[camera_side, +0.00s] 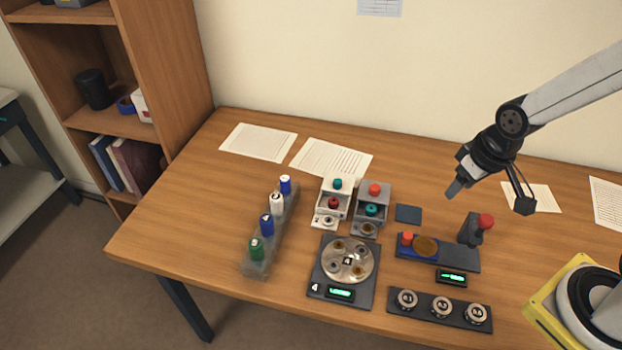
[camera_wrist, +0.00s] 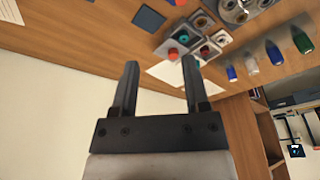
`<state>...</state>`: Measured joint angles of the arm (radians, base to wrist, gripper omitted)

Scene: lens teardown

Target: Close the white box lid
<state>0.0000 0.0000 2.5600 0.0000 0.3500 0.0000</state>
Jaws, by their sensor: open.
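The white box (camera_side: 345,209) stands near the middle of the table, left of a matching grey box. It has a teal knob at the back, a dark red knob inside or on its middle, and a round metal piece at its front. I cannot clearly tell how its lid sits. My gripper (camera_side: 488,197) is open and empty, raised above the table well to the right of the white box. Its two spread fingers also show in the wrist view (camera_wrist: 161,63).
The grey box (camera_side: 384,200) is close beside the white box. A round turntable (camera_side: 347,260) stands in front. A rack of bottles (camera_side: 267,240) is to the left. A red-topped lever (camera_side: 473,230) stands below my gripper. Papers (camera_side: 332,158) lie behind on clear table.

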